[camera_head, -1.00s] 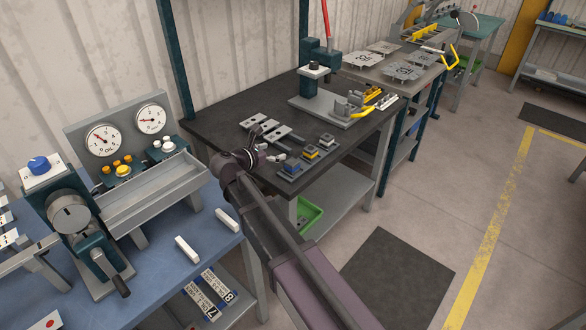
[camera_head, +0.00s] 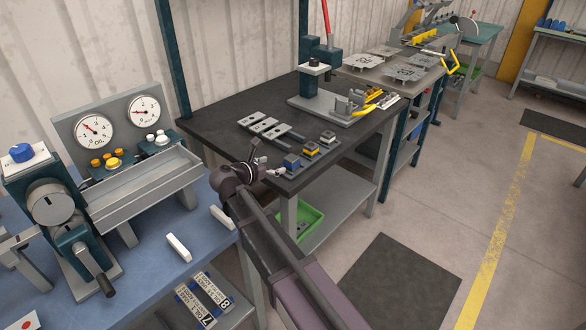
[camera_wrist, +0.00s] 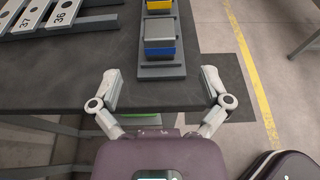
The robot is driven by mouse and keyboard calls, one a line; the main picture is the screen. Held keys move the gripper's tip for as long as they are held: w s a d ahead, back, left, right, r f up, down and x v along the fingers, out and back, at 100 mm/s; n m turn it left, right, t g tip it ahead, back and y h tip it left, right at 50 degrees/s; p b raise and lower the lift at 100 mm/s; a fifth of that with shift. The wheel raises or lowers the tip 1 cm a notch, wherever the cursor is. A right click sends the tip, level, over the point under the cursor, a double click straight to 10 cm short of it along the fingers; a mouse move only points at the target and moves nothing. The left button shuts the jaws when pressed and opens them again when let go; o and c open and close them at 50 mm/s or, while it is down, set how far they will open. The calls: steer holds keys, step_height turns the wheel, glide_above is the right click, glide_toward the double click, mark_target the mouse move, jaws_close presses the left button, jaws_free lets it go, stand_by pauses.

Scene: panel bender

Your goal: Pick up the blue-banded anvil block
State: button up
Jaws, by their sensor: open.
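The blue-banded anvil block (camera_wrist: 159,38) has a grey top and a blue band. It stands at the near end of a dark grey holder strip (camera_wrist: 162,72), and it also shows in the head view (camera_head: 291,162). A yellow-banded block (camera_wrist: 159,5) stands behind it on the same strip. My gripper (camera_wrist: 160,80) is open and empty in the wrist view. Its fingers are spread to either side of the strip's near end, with the block ahead of them. In the head view my gripper (camera_head: 266,168) is at the black table's near edge, just left of the block.
The black table (camera_head: 225,115) also holds numbered grey plates (camera_head: 268,127) and a press (camera_head: 312,75). A green bin (camera_head: 308,222) sits on the shelf below. The blue bench (camera_head: 150,280) with gauges is at left. Open floor lies at right.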

mark_target(290, 158)
steer(key=shift+w+d+f, duration=0.1)
steer(key=shift+w+d, duration=0.25)
steer(key=shift+w, duration=0.1)
steer(key=shift+w+d+f, duration=0.1)
steer(key=shift+b+x, duration=0.95)
steer(key=shift+x, duration=2.05)
jaws_close()
